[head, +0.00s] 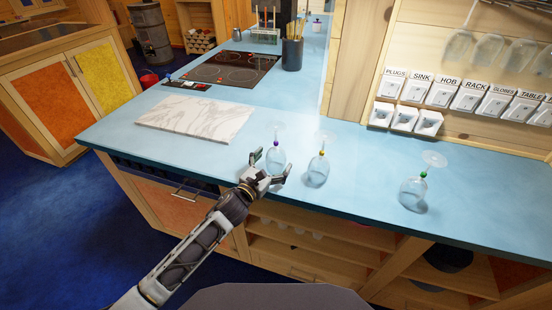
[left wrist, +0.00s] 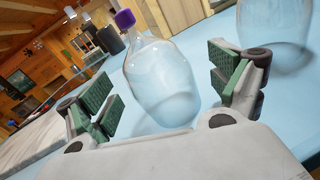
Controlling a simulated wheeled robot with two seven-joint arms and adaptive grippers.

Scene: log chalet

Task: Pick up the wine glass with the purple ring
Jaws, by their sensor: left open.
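The wine glass with the purple ring (head: 275,158) stands upside down on the blue counter, bowl down and foot up, with the ring on its stem. My left gripper (head: 268,168) is open at its near side, low by the bowl. In the left wrist view the glass bowl (left wrist: 160,82) shows between the two open green-padded fingers (left wrist: 165,95), with a visible gap to the right finger. Its purple ring (left wrist: 124,18) is at the top; the foot is out of that view. Whether the fingers touch the glass I cannot tell. My right gripper is not in view.
A yellow-ringed glass (head: 318,168) stands close to the right, also upside down. A green-ringed glass (head: 413,190) is farther right. A marble board (head: 195,117) lies to the left, with a hob (head: 232,69) behind. The blue counter (head: 365,165) is clear between the yellow- and green-ringed glasses.

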